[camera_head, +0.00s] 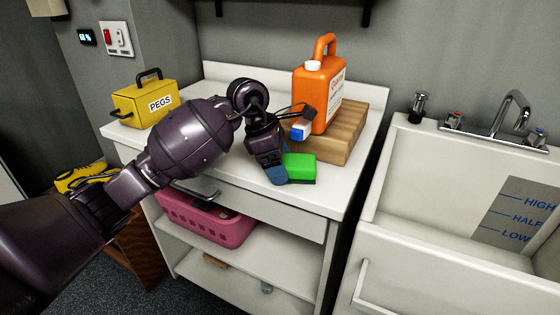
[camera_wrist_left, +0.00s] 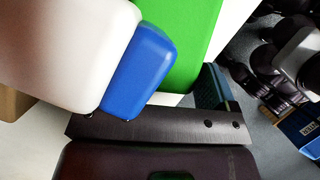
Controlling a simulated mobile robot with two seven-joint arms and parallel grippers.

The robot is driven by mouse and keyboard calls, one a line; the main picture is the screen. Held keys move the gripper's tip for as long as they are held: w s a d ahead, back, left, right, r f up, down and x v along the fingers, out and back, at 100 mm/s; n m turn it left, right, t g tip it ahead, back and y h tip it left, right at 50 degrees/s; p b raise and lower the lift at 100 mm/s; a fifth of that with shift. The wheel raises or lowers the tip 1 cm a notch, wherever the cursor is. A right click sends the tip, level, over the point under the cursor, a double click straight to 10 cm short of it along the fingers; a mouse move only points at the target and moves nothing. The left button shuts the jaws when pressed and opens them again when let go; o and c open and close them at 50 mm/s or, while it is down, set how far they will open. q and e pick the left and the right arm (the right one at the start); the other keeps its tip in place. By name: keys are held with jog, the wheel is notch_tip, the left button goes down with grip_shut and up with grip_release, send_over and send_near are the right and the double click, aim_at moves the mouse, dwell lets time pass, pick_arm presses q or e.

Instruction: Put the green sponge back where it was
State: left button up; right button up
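The green sponge (camera_head: 300,167), with a dark underside, lies on the white counter in front of the wooden block. In the left wrist view it shows as a green slab (camera_wrist_left: 185,40), partly covered by a nearer white and blue piece (camera_wrist_left: 140,70). My left gripper (camera_head: 288,148) is over the counter with its fingers spread. One blue-tipped finger is at the left end of the sponge; I cannot tell if they touch. The white and blue piece (camera_head: 300,130) is close to the other finger; whether it touches is unclear. My right gripper is not in view.
An orange jug (camera_head: 318,88) stands on the wooden block (camera_head: 343,140). A yellow PEGS box (camera_head: 150,103) is at the counter's left end. A pink basket (camera_head: 210,217) is on the shelf below. A sink (camera_head: 420,195) is to the right. The counter's front right is clear.

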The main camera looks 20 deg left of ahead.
pick_arm(q)
jog(key=shift+o, duration=0.6)
jog(key=shift+r, duration=0.1)
jog(key=shift+r, duration=0.2)
jog(key=p+v, duration=0.2)
jog(key=v, duration=0.9)
jog(key=shift+r, duration=0.35)
jog(key=shift+a, duration=0.15)
